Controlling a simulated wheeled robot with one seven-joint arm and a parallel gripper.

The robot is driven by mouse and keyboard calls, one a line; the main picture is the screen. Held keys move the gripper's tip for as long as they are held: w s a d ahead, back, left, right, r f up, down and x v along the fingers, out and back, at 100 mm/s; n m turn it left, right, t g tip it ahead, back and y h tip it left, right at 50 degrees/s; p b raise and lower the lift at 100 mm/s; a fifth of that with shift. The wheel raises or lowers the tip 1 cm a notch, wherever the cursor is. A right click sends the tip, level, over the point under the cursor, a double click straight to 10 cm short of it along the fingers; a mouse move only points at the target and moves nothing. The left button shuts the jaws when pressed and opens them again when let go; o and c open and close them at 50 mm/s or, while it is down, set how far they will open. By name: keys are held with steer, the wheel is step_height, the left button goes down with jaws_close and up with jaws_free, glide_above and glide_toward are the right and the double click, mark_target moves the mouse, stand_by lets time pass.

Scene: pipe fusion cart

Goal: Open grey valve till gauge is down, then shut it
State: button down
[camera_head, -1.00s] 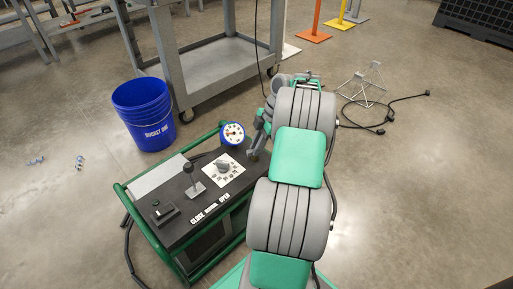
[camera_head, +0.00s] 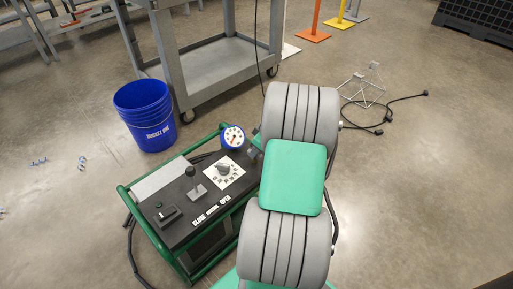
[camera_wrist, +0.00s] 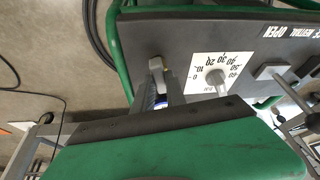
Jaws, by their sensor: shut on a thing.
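A pressure gauge (camera_head: 232,137) with a blue rim and white face stands at the back corner of the cart's black panel (camera_head: 185,223). Its needle is too small to read surely. The grey valve (camera_wrist: 157,64) appears at the panel edge beside the gauge, mostly hidden by my fingers. My gripper (camera_wrist: 163,78) is shut on it. In the head view my arm covers most of the gripper. A speck of the blue gauge shows between the fingers in the wrist view.
A grey knob (camera_head: 223,169) on a white numbered plate and a black-handled lever (camera_head: 193,180) stand on the panel. A green tube frame (camera_head: 128,192) surrounds the cart. A blue bucket (camera_head: 146,115) and grey trolley (camera_head: 225,65) stand behind.

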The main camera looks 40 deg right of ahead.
steer(key=shift+m+h+p, duration=0.3)
steer(key=shift+m+p, duration=0.05)
steer(key=shift+m, duration=0.55)
steer(key=c, duration=1.4)
jaws_free()
steer(key=shift+o, duration=0.2)
steer(key=p+v, duration=0.3)
steer(key=v, duration=0.4)
steer(key=shift+s+r, duration=0.2)
steer(key=shift+r, duration=0.15)
